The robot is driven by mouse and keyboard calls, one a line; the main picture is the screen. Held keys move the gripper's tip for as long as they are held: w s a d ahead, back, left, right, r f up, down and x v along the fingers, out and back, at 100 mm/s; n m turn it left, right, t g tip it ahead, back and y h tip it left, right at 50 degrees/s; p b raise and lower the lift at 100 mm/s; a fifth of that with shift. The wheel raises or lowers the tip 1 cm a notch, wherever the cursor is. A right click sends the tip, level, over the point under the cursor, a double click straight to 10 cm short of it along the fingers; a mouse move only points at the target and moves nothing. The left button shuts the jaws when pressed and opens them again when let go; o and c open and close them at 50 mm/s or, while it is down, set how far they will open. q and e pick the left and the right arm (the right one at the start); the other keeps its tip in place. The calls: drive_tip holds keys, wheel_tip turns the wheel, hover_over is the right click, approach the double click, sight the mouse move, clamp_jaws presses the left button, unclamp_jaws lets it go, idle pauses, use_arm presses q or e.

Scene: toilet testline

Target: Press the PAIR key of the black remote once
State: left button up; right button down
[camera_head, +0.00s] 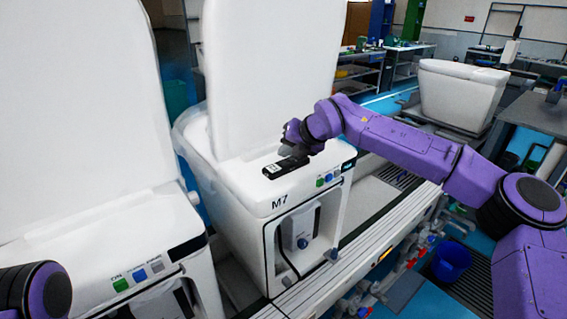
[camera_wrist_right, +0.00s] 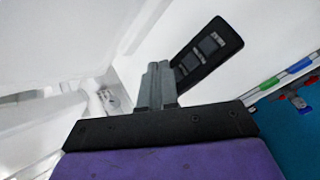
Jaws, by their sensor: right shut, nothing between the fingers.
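The black remote (camera_head: 275,171) lies on the white top of the toilet unit marked M7 (camera_head: 262,195), in front of its raised lid. In the right wrist view the remote (camera_wrist_right: 208,54) lies tilted, with small grey panels on its face; no key label is readable. My right gripper (camera_head: 291,150) is over the remote's right end in the head view, its fingers closed and empty. In the right wrist view its closed fingertips (camera_wrist_right: 157,66) are beside the remote's near left end. I cannot tell whether they touch it. My left gripper is out of view.
Green and blue buttons (camera_head: 324,181) sit on the M7 unit's front right edge. Another white toilet unit (camera_head: 130,240) stands at the left with its lid raised. A further white unit (camera_head: 460,95) stands at the back right. A blue bucket (camera_head: 451,262) stands on the floor.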

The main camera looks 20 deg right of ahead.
drive_tip(key=shift+f, duration=0.35)
drive_tip(key=shift+f+b, duration=0.45)
drive_tip(key=shift+b, duration=0.05)
idle(0.4)
drive_tip(key=shift+r, duration=0.15)
drive_tip(key=shift+r+p, duration=0.55)
drive_tip(key=shift+r, duration=0.2)
wheel_tip(320, 180, up, 5)
drive_tip(key=p, duration=0.3)
idle(0.5)
